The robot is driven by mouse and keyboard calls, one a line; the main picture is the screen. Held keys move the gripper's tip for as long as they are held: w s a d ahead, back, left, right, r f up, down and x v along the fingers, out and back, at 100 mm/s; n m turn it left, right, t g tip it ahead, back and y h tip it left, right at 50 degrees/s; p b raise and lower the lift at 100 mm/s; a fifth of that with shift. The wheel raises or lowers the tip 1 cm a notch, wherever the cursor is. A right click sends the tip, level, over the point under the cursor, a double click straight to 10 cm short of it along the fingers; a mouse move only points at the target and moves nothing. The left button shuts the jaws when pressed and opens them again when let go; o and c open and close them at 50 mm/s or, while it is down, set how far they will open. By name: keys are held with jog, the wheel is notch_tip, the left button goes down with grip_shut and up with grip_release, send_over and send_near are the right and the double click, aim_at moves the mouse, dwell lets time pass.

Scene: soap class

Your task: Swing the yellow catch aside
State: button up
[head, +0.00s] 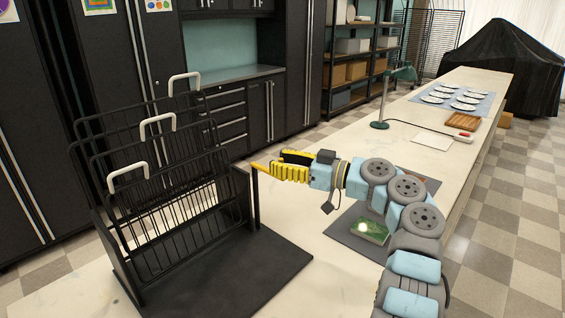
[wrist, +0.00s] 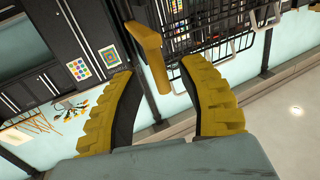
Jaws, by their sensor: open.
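The yellow catch (head: 261,168) sits at the top of a black post on the right side of the black wire rack (head: 160,235). In the wrist view the catch (wrist: 147,42) is a yellow bar with a rounded end, in line with the gap between my fingertips. My gripper (head: 276,165) has yellow ribbed fingers and is right beside the catch. In the wrist view my gripper (wrist: 158,72) is open, with the fingers spread to either side of the catch's lower end. I cannot tell whether either finger touches it.
The rack has several wire panels with white handles (head: 128,176). A green block (head: 370,231) lies on a grey mat (head: 350,246) under my arm. Farther along the counter are a green lamp (head: 401,74), a white sheet (head: 432,141) and a wooden tray (head: 462,121).

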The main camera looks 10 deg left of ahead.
jog(key=v, duration=1.2)
